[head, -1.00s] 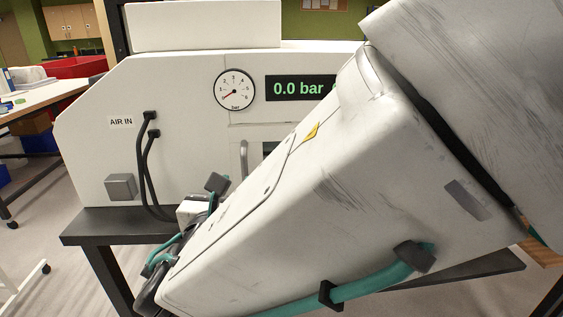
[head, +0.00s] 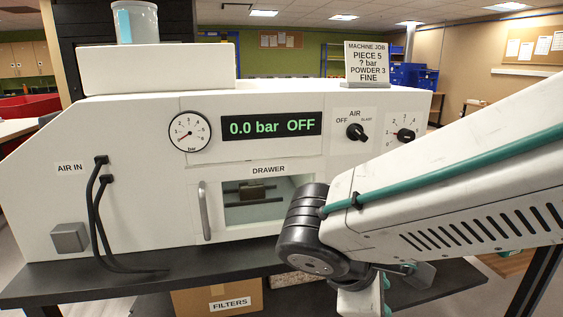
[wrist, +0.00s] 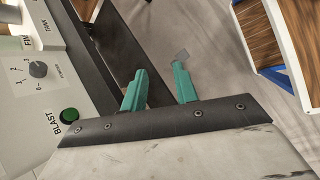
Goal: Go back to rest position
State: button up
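My gripper shows in the wrist view as two teal fingers (wrist: 160,88) held apart, with nothing between them. They hang over the dark stand edge and the grey floor, beside the machine's control face. In the head view my arm comes in from the right and bends in front of the machine's lower right; the fingers are mostly hidden there. The white blasting machine (head: 130,215) fills the middle of the head view. Its display (head: 272,126) reads 0.0 bar OFF. The AIR knob (head: 356,132) sits between OFF and BLAST.
The drawer window (head: 255,200) shows a brown block inside. A job card (head: 367,63) stands on the machine. A FILTERS box (head: 215,298) is below the stand.

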jog(key=s+d+r+m+g+y, duration=0.2)
jog(key=s+d+m+y, duration=0.4)
jog(key=m, duration=0.8)
jog(key=s+d+r, duration=0.1)
jog(key=s+d, duration=0.2)
jog(key=d, duration=0.2)
jog(key=shift+d+r+y, duration=0.15)
jog(key=shift+r+y, duration=0.2)
jog(key=shift+y, duration=0.05)
